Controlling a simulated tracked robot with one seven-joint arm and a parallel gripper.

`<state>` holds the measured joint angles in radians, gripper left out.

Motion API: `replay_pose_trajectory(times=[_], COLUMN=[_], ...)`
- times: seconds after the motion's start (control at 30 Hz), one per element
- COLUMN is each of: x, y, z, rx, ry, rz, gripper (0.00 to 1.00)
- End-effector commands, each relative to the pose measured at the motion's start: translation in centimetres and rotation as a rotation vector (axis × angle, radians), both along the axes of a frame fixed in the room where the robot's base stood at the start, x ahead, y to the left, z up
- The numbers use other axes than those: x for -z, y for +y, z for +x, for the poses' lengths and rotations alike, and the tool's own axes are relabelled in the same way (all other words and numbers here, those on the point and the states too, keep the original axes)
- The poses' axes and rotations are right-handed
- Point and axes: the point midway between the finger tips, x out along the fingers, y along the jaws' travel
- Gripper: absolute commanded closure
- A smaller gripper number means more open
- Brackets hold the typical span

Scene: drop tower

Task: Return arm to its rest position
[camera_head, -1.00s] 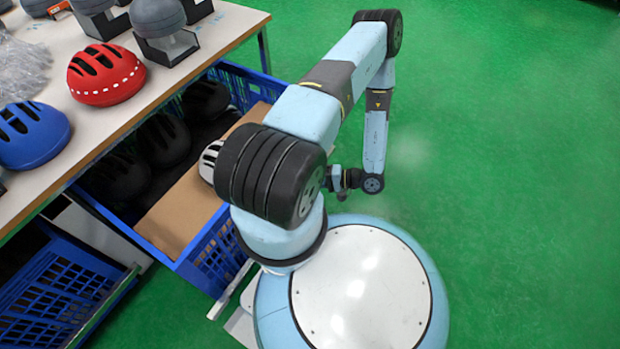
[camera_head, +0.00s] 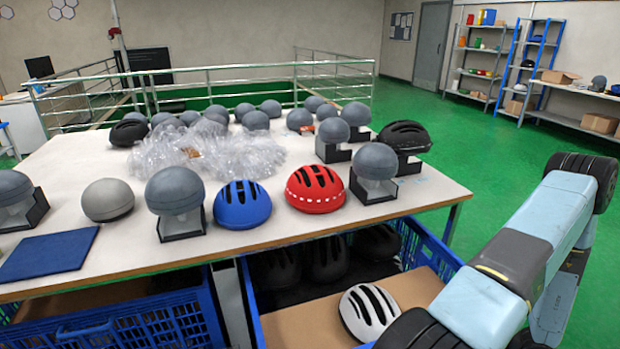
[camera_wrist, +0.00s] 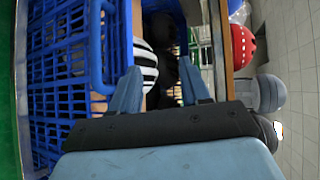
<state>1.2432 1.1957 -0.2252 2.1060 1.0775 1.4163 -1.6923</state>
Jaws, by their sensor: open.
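My arm (camera_head: 520,250), pale blue with dark joints, stands at the lower right of the head view, bent at a joint near the right edge. My gripper is out of the head view. In the wrist view my gripper (camera_wrist: 160,82) shows two blue fingers spread apart with nothing held between them. Beyond the fingers is a white helmet with dark stripes (camera_wrist: 146,66). A blue crate wall (camera_wrist: 85,80) fills the left of that view, apparently close to the left finger. In the head view the white helmet (camera_head: 368,312) lies on cardboard in the blue crate (camera_head: 436,252).
A white table (camera_head: 130,255) holds a blue helmet (camera_head: 242,205), a red helmet (camera_head: 315,187), a black helmet (camera_head: 404,136) and several grey headforms. Another blue crate (camera_head: 140,318) is under the table at left. Green floor (camera_head: 420,105) is open behind and right of the table.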

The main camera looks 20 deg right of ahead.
Motion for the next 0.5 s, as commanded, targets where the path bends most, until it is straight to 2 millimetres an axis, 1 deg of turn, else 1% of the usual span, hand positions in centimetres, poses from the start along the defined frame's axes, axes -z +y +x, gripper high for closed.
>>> replay_pose_trajectory(times=[0.03, 0.27, 0.5], x=[-1.4, -6.9, -12.5], y=[-0.1, 0.6, 2.3], z=[1.0, 4.6, 7.9], rx=[-0.036, -0.180, -0.322], ry=[0.008, 0.066, 0.132], rz=[-0.013, -0.050, -0.108], gripper=[0.54, 0.54, 0.54])
